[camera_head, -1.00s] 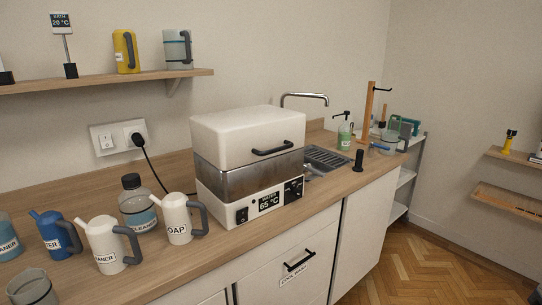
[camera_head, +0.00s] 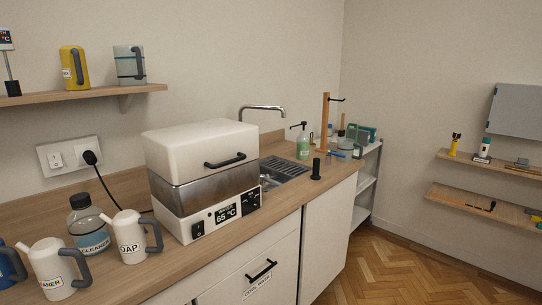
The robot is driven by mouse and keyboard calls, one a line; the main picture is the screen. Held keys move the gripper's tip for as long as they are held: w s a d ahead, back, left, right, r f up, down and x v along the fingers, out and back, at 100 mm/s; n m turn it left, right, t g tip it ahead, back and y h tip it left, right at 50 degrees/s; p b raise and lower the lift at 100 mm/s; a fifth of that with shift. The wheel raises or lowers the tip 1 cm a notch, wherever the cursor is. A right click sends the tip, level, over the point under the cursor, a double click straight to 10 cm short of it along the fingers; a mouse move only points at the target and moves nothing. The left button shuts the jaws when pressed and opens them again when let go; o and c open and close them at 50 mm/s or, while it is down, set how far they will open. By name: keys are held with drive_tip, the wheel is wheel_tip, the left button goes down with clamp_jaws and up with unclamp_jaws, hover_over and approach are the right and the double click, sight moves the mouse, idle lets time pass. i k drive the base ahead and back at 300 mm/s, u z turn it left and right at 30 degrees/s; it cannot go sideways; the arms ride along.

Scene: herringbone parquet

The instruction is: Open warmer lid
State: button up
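The warmer (camera_head: 190,195) stands on the wooden counter, with a steel body and a front panel reading 65 °C. Its white lid (camera_head: 195,146) is shut on top. A dark bar handle (camera_head: 225,160) sits on the lid's front face. My gripper is not in view.
On the counter (camera_head: 115,281) left of the warmer stand a SOAP jug (camera_head: 128,240), another white jug (camera_head: 52,272) and a cleaner bottle (camera_head: 88,228). A sink (camera_head: 270,181) and soap dispenser (camera_head: 302,146) are to its right. Parquet floor (camera_head: 385,270) is free at right.

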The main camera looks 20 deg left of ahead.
sight(180, 155)
drive_tip(key=i, duration=0.85)
drive_tip(key=u, duration=0.5)
